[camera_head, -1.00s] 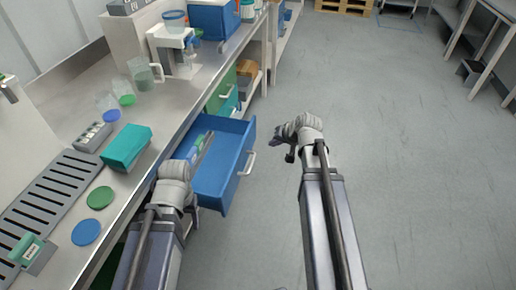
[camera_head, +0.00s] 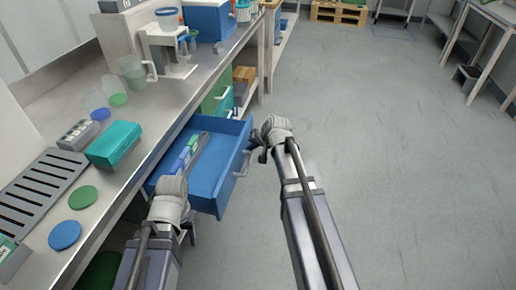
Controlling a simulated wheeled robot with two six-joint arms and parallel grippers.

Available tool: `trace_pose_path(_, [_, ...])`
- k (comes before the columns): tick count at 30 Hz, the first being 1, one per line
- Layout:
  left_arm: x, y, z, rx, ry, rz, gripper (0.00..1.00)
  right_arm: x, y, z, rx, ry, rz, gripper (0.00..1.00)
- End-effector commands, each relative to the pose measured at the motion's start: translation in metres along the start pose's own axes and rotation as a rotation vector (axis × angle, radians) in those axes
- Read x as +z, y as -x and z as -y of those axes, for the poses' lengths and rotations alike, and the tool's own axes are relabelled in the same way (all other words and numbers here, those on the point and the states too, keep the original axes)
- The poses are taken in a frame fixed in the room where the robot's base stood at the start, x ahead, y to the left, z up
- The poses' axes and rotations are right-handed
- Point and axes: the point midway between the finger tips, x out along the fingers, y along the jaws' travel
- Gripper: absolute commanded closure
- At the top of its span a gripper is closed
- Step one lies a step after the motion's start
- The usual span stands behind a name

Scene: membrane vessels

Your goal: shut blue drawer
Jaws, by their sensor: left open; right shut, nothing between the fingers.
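The blue drawer (camera_head: 208,180) stands pulled out from under the bench, over the floor. A few green, blue and grey items lie inside along its left side. Its pale handle (camera_head: 243,163) is on the right-hand front face. My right gripper (camera_head: 262,150) is shut and empty, right beside the drawer front near the handle; I cannot tell whether it touches. My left gripper (camera_head: 190,236) is open, low at the drawer's near side, partly hidden by its own wrist.
The steel bench (camera_head: 140,163) runs along the left with a teal box (camera_head: 114,145), green lid (camera_head: 83,197) and blue lid (camera_head: 65,235). A green drawer (camera_head: 217,94) is farther along. The floor (camera_head: 380,170) to the right is clear.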

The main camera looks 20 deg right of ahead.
Motion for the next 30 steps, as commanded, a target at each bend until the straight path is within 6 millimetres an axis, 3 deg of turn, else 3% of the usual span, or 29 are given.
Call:
trace_pose_path(17, [0.000, 0.000, 0.000, 0.000, 0.000, 0.000, 0.41, 0.000, -0.006, 0.010, 0.000, 0.001, 0.001, 1.00])
trace_pose_path(23, [0.000, 0.000, 0.000, 0.000, 0.000, 0.000, 0.41, -0.001, -0.023, 0.042, -0.002, 0.005, 0.001, 1.00])
trace_pose_path(30, [0.000, 0.000, 0.000, 0.000, 0.000, 0.000, 0.41, -0.002, -0.054, 0.099, -0.003, 0.005, 0.001, 1.00])
